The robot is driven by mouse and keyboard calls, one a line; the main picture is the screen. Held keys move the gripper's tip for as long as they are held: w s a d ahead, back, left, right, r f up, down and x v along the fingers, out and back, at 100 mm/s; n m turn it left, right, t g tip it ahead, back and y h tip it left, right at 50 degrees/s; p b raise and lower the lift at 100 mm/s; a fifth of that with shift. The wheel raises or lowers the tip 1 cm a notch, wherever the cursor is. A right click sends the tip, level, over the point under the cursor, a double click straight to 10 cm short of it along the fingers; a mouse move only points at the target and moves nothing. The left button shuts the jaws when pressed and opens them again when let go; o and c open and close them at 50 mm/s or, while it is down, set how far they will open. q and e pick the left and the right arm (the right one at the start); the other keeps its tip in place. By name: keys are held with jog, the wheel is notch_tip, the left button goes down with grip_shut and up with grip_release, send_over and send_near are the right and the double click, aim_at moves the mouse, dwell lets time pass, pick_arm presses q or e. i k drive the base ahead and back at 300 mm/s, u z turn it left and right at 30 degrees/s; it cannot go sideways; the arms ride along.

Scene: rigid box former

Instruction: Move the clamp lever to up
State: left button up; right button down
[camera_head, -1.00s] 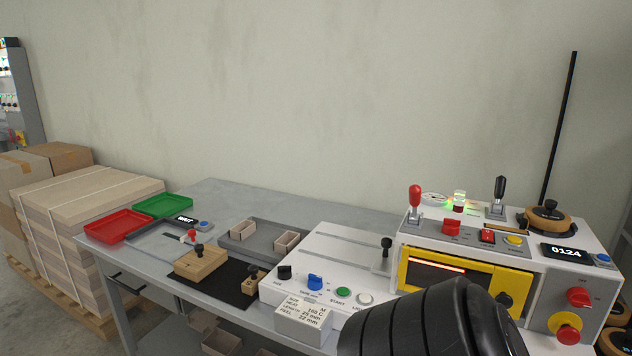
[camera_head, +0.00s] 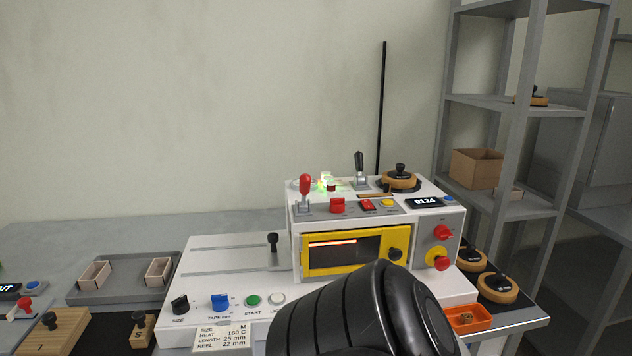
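The white box-forming machine (camera_head: 235,268) stands on the table. On its raised right part is a lever with a red handle (camera_head: 305,187), standing about upright. Behind it to the right is a lever with a black handle (camera_head: 359,163), also about upright and slightly tilted. A short black-knobbed post (camera_head: 272,241) rises from the flat left bed. I cannot read which one is labelled as the clamp lever. A black ribbed part of my own arm covers the machine's lower front. Neither gripper's fingers show.
The yellow-framed window (camera_head: 315,269) is partly behind my arm. A red emergency button (camera_head: 437,259) sits at the right end. A grey tray (camera_head: 122,290) lies left, an orange bin (camera_head: 468,319) right. A grey shelf rack (camera_head: 520,104) stands at the right. Space above the machine is clear.

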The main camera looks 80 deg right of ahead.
aim_at(305, 179)
jog(key=z, duration=2.75)
